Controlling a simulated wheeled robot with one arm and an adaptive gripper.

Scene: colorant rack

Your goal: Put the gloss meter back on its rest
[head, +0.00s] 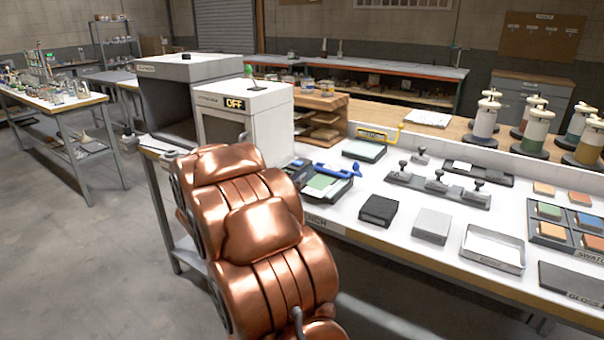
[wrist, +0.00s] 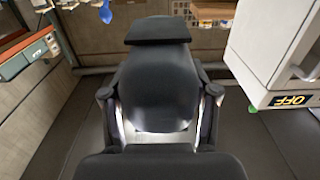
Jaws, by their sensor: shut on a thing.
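My gripper (wrist: 158,60) shows in the wrist view, black with silver links at its sides, shut on a dark, flat-topped block (wrist: 158,30), which I take to be the gloss meter. The lower part of the block and the fingertips are hard to tell apart, dark on dark. In the head view my copper arm hides the gripper and what it holds. A dark flat plate lettered "GLOSS" (head: 574,282), apparently the rest, lies at the bench's front right corner, partly cut by the picture edge. Nothing stands on its visible part.
The white bench holds a black block (head: 379,210), a grey block (head: 432,226), an open tray (head: 493,248) and a swatch rack (head: 535,228). A white box reading OFF (head: 243,115) stands at its left, and shows at right in the wrist view (wrist: 275,50). Pump bottles (head: 535,128) stand behind.

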